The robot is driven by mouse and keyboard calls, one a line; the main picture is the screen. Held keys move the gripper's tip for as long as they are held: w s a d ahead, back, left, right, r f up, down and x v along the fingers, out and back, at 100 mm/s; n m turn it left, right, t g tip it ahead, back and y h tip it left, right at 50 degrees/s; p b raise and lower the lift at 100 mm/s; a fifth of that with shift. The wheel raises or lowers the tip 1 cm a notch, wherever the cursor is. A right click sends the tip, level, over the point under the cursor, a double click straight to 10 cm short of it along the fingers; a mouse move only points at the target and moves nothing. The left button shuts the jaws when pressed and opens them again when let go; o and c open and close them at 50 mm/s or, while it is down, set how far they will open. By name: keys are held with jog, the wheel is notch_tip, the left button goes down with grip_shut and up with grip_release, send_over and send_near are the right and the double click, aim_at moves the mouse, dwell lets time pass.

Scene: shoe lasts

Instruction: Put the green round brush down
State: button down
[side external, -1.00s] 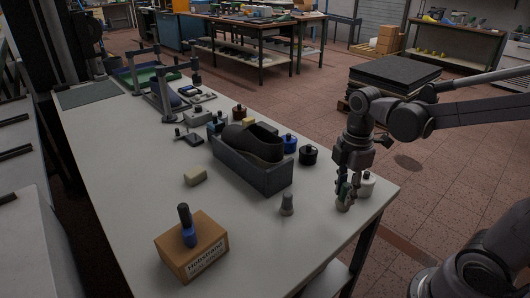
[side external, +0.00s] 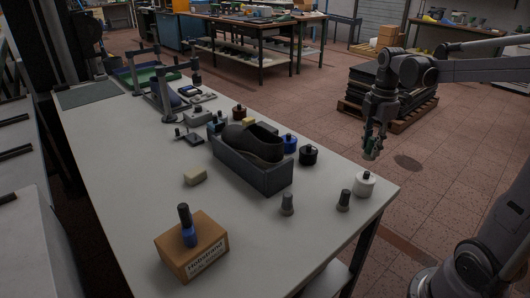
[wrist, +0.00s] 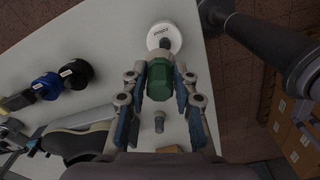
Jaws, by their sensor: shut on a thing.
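The green round brush (wrist: 160,80) is between the two fingers of my gripper (wrist: 159,90) in the wrist view, seen end-on. In the side view my gripper (side external: 373,142) points down, with the green end of the brush (side external: 370,154) at its tips. It hangs in the air at the table's right side, above and apart from the white jar. Much of the brush is hidden by the fingers.
The white table (side external: 130,170) holds a white jar (side external: 365,184), two grey pegs (side external: 344,201) (side external: 287,204), a grey box (side external: 255,170) with a dark shoe, blue and black jars, and a cardboard box (side external: 192,247).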

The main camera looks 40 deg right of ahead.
jog(key=w+d+f, duration=0.1)
jog(key=w+d, duration=0.2)
jog(key=d, duration=0.3)
jog(key=w+a+f, duration=0.2)
jog(key=w, duration=0.1)
jog(key=w+a+f, duration=0.4)
jog(key=w, duration=0.1)
jog(key=shift+w+a+f, duration=0.25)
jog(key=shift+w+f, duration=0.05)
jog(key=shift+f, duration=2.15)
jog(key=c, duration=1)
grip_release()
jog(key=shift+f, duration=0.15)
jog(key=shift+c, duration=0.2)
